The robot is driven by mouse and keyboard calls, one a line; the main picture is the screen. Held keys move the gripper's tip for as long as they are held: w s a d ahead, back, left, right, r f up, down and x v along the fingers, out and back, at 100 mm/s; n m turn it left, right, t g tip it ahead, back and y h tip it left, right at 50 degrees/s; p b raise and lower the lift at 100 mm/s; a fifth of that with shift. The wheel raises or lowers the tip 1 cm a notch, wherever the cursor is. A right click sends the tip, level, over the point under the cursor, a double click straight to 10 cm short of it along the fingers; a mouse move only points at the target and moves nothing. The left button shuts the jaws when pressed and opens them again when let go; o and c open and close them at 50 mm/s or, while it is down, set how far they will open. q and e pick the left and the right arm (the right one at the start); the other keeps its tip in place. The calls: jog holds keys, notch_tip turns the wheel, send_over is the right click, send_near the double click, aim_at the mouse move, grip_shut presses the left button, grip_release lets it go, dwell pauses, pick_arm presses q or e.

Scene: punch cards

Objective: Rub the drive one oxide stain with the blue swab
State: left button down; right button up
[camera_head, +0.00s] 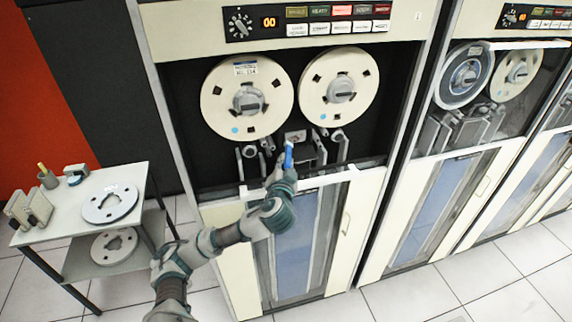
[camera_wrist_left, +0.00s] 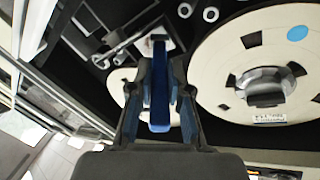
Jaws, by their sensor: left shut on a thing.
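My left gripper (camera_head: 283,170) is shut on the blue swab (camera_head: 288,154), which points up and away in front of the large near tape drive (camera_head: 180,32). In the left wrist view the swab (camera_wrist_left: 160,88) stands between the two fingers of my left gripper (camera_wrist_left: 159,75). Its far end is close to the pale head block (camera_head: 296,136), below and between the two cream reels. I cannot tell whether the swab touches that block. No oxide stain can be made out; the swab and gripper cover part of this area. My right gripper is not in view.
The left reel (camera_head: 222,95) and right reel (camera_head: 365,80) sit just above the head area, with guide posts around it. A side table (camera_head: 75,225) at left holds a loose reel (camera_head: 92,207) and a cup (camera_head: 47,180) with a yellow-topped stick. More drives stand at right.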

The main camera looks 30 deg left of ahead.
pick_arm(q)
jog(key=shift+w+a, duration=0.25)
jog(key=shift+a, duration=0.05)
